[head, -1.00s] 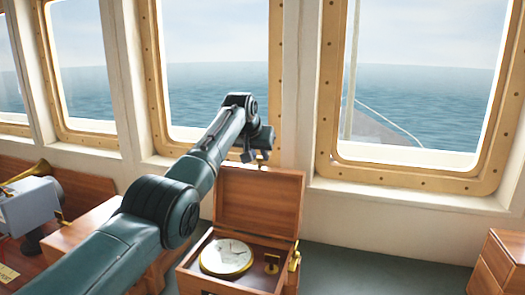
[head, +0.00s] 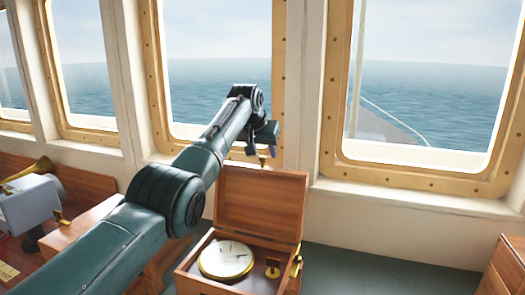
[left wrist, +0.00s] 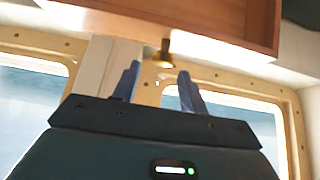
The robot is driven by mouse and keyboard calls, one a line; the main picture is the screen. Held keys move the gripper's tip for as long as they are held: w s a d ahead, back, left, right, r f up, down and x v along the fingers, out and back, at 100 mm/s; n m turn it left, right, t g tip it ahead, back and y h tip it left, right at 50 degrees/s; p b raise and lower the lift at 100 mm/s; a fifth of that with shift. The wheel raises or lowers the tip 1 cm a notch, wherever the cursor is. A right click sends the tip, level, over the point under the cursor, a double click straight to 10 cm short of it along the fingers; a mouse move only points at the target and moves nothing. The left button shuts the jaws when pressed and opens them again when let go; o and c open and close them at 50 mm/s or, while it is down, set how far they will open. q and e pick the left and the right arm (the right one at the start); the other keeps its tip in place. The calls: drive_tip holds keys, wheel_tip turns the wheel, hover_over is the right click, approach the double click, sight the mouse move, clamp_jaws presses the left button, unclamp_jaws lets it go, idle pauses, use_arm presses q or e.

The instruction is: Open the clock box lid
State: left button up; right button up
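The wooden clock box (head: 203,287) stands on the counter with its lid (head: 258,205) raised, standing roughly upright at the back. A round white-faced clock with a brass rim (head: 227,259) lies inside. A small brass knob (head: 262,160) sits at the lid's top edge; it also shows in the left wrist view (left wrist: 163,56), close to the lid's wood (left wrist: 225,22). My left gripper (head: 262,146) is just above that edge. In the wrist view its two fingers (left wrist: 160,80) are apart, with the knob beyond the gap between their tips, not clasped. My right gripper is not in view.
Windows with wooden frames (head: 280,100) rise behind the box. A wooden cabinet (head: 503,270) stands at the right, and a grey device with a brass horn (head: 28,195) at the far left. The dark green surface (head: 385,268) right of the box is clear.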

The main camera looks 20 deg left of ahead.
use_arm(q)
drive_tip(key=shift+s, duration=0.1)
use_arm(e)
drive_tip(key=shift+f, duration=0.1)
use_arm(q)
drive_tip(key=shift+s+r+b, duration=0.25)
drive_tip(key=shift+b, duration=0.4)
drive_tip(key=b+v, duration=0.4)
drive_tip(key=v, duration=0.8)
drive_tip(key=shift+r, duration=0.2)
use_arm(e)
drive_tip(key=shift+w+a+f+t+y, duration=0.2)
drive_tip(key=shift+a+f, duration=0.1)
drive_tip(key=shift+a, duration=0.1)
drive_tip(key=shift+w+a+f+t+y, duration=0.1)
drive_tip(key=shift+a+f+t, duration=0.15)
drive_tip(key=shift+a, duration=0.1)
